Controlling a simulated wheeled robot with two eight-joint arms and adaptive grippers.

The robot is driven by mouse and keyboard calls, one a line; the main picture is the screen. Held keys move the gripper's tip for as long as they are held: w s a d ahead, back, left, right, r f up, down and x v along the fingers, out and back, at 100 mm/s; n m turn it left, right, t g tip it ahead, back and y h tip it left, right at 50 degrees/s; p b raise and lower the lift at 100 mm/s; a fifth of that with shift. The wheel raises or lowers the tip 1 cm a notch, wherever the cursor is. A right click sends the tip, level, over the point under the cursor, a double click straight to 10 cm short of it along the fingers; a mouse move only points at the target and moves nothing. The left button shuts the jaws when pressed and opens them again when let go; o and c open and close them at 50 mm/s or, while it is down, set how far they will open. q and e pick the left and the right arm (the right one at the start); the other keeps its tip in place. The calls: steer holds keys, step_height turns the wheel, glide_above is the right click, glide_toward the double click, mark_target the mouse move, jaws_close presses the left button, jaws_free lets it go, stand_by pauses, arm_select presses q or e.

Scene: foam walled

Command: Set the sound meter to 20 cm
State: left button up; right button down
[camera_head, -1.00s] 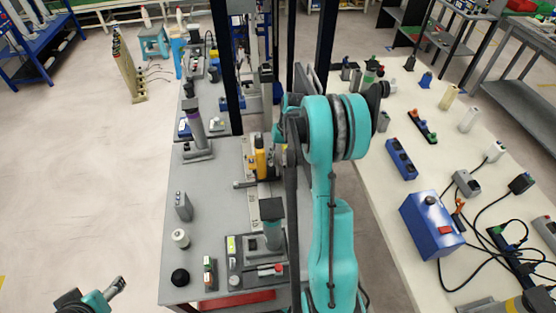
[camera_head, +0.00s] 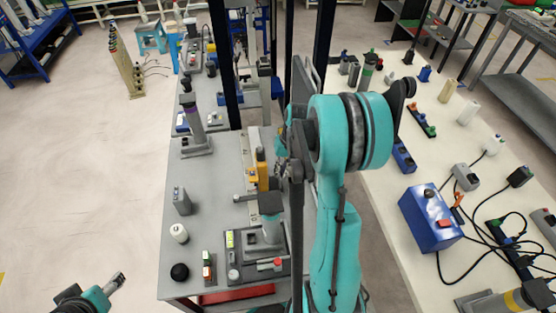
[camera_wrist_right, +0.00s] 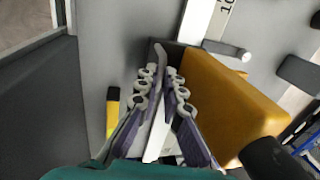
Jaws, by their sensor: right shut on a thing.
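The sound meter is a yellow block (camera_head: 263,177) on a pale rail along the right part of the grey table. In the right wrist view its yellow body (camera_wrist_right: 228,100) is large, beside the fingers. A pale scale strip (camera_wrist_right: 222,18) with a "10" mark shows there, but the pointer reading cannot be told. My right gripper (camera_wrist_right: 165,75) is shut at the meter; the exact part between its fingertips is hard to see. In the head view my arm hides most of this gripper. My left gripper (camera_head: 119,281) is low at the left, away from the table, its jaw gap unclear.
A post with a dark square head (camera_head: 270,203) stands near the rail's front end. A grey block (camera_head: 182,201), white cylinder (camera_head: 179,233) and black knob (camera_head: 179,272) stand left of it. A blue box (camera_head: 430,218) and cables lie on the right table.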

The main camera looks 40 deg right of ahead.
steer(key=shift+s+a, duration=0.15)
steer(key=shift+s, duration=0.1)
steer(key=c, duration=1.6)
jaws_free()
steer(key=shift+c, duration=0.2)
steer(key=shift+r, duration=0.1)
step_height(320, 180, up, 12)
steer(key=s+d, duration=0.1)
steer(key=d, duration=0.1)
steer(key=shift+f, duration=0.25)
